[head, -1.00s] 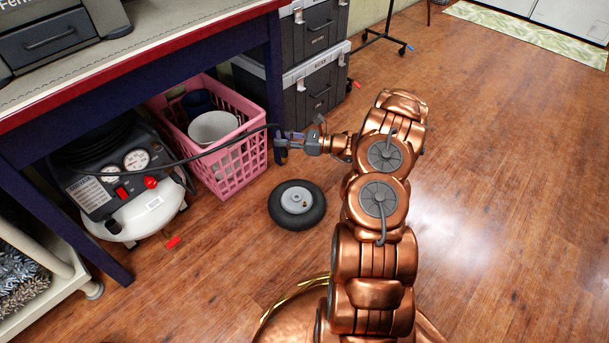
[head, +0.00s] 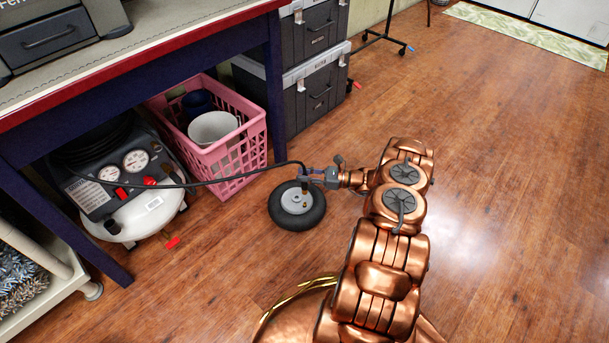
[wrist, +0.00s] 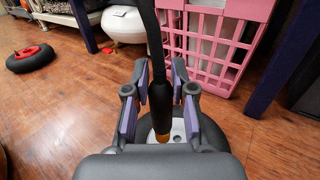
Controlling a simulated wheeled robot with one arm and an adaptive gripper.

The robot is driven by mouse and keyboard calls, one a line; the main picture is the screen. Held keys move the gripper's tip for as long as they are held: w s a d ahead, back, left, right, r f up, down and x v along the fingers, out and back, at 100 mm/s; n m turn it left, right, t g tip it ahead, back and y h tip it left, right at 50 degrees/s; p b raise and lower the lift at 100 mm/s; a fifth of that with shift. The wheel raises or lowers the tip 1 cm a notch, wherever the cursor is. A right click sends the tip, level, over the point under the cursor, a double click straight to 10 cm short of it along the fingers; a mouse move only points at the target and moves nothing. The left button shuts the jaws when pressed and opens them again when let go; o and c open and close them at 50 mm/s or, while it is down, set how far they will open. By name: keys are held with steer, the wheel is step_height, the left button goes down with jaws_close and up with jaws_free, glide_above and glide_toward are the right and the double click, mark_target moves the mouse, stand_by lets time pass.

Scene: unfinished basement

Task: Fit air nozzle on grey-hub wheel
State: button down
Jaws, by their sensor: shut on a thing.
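The grey-hub wheel (head: 285,213) lies flat on the wood floor, black tire around a light grey hub (head: 296,200). My gripper (head: 308,178) is over the wheel's upper right part in the head view. In the wrist view my gripper (wrist: 161,100) is shut on the air nozzle (wrist: 161,102), a black hose end with a brass tip (wrist: 162,137) pointing down at the hub. The wheel (wrist: 205,135) is partly hidden behind the fingers there. I cannot tell whether the tip touches the hub or its valve. The black hose (head: 235,178) runs left to the compressor (head: 140,213).
A pink basket (head: 238,160) stands behind the wheel, beside a blue table leg (head: 275,90). Dark drawer boxes (head: 312,95) stand farther back. Another wheel with a red hub (wrist: 30,57) lies at left in the wrist view. The floor to the right is clear.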

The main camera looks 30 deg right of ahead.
mark_target(305, 188)
steer(key=shift+n+g+y+b, duration=0.3)
steer(key=shift+b, duration=0.1)
steer(key=shift+f+b, duration=1.2)
steer(key=shift+f, duration=1.35)
steer(key=shift+b, duration=0.65)
stand_by(0.7)
steer(key=shift+f+b, duration=0.9)
steer(key=shift+f, duration=0.55)
stand_by(1.6)
steer(key=c, duration=1.3)
jaws_free()
steer(key=o, duration=0.4)
steer(key=shift+r, duration=0.15)
